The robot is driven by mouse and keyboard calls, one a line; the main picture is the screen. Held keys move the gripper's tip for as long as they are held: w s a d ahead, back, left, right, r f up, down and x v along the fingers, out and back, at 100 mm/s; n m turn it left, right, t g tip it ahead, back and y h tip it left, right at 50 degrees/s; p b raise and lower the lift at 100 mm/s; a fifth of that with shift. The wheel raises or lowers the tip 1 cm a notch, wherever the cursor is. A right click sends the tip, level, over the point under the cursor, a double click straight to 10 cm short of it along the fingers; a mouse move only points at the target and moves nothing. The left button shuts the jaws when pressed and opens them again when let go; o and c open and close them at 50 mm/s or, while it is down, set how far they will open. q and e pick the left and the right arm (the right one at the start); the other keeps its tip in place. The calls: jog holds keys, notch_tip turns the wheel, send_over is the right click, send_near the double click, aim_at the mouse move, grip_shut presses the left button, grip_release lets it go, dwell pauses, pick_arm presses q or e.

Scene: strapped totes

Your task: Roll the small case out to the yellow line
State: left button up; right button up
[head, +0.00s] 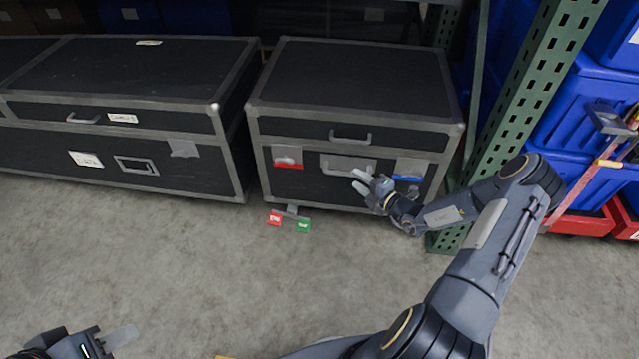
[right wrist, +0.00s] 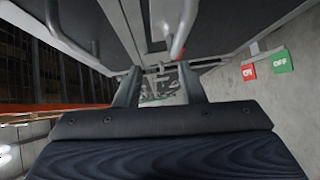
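The small case (head: 355,85) is black with grey metal edges and stands on the floor against the racking, right of a longer case. Its front has an upper handle (head: 351,137), a lower handle plate (head: 347,164), a red-tagged latch (head: 287,158) and a blue-tagged latch (head: 410,168). A red tab (head: 274,218) and a green tab (head: 303,226), which reads OFF in the wrist view (right wrist: 284,61), sit low at its front. My right gripper (head: 362,182) is open before the lower handle; contact is unclear. My left gripper (head: 122,338) is at the lower left, partly cut off.
The long black case (head: 130,75) stands close on the left. A green perforated rack post (head: 520,100) rises just right of the small case, with blue bins (head: 590,115) beyond. A yellow patch (head: 225,357) shows at the bottom edge. The concrete floor in front is clear.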

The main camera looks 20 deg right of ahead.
aim_at(347, 175)
jog(key=shift+m+h, duration=0.4)
jog(key=shift+m, duration=0.5)
jog(key=w+f+b, duration=0.1)
jog(key=w, duration=0.1)
jog(key=w+a+f, duration=0.1)
jog(key=w, duration=0.2)
jog(key=w+f+b, duration=0.1)
jog(key=w, duration=0.1)
jog(key=shift+w+a+f+b, duration=0.25)
jog(key=shift+w+f+b, duration=0.05)
jog(key=shift+w+f, duration=0.1)
grip_shut()
